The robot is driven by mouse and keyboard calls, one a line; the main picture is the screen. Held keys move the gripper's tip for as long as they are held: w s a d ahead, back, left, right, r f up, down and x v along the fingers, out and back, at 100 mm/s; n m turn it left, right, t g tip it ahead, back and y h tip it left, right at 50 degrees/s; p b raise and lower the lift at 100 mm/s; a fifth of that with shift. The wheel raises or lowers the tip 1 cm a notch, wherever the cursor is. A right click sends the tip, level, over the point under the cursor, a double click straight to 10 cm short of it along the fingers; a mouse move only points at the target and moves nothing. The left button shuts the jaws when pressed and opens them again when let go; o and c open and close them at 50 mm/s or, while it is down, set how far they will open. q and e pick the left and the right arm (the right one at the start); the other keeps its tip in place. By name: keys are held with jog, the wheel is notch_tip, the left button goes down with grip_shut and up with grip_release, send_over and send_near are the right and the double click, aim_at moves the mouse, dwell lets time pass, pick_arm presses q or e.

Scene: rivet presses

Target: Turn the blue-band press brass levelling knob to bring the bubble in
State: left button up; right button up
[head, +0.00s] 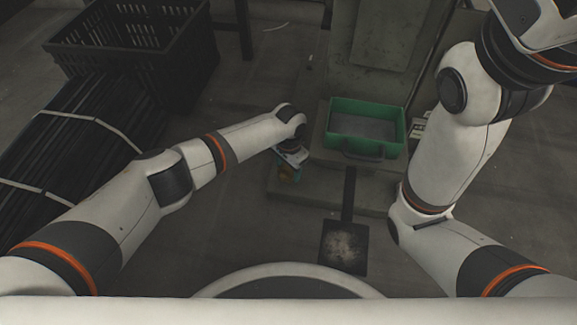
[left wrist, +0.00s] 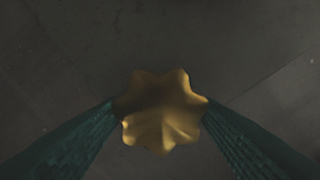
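The brass levelling knob (left wrist: 160,112), lobed like a star, sits between the two green ridged fingers of my left gripper (left wrist: 160,108) in the left wrist view. Both fingertips meet its sides, so the gripper looks shut on it. In the head view my left gripper (head: 289,174) points down at the left front corner of the press base (head: 305,190). The knob is too small and covered there to make out. The blue band and the bubble do not show in either view. My right arm rises at the right, its gripper out of view.
A green tray (head: 332,136) stands on the press, right of my left gripper. A black pedal plate (head: 343,247) lies on the floor in front. A black crate (head: 98,52) and strapped dark bundles (head: 62,140) are at the left.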

pick_arm(q)
jog(key=c, duration=0.5)
jog(key=shift+r+m, duration=0.1)
jog(key=shift+m, duration=0.3)
jog(key=shift+m+p, duration=0.8)
jog(key=shift+m, duration=0.5)
jog(key=m, duration=0.4)
jog(key=shift+m, duration=0.3)
jog(key=shift+m+p, duration=0.4)
jog(key=shift+m, duration=1.7)
